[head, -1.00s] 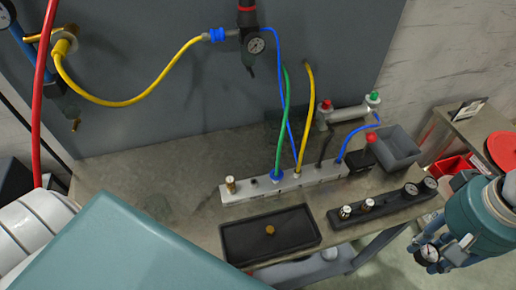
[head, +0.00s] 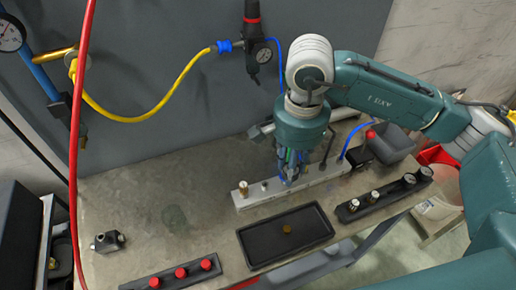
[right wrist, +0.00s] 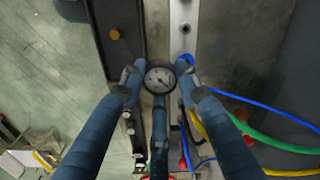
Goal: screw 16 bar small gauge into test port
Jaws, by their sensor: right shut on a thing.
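My right gripper (head: 291,172) is over the white port block (head: 325,181) on the bench. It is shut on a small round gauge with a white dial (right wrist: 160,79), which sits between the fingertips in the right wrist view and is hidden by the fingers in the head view. The block carries a brass fitting (head: 243,188) and a small port (head: 265,186) at its left end. In the right wrist view a blue-ringed port (right wrist: 186,60) lies just beside the right fingertip. I cannot tell whether the gauge touches the block. My left gripper is out of view.
A black tray (head: 262,250) with a brass piece stands in front of the block. A black rack (head: 395,193) with brass fittings and two gauges is to its right. A strip with red caps (head: 205,266) lies front left. Hoses run near the gripper. The bench's left side is mostly clear.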

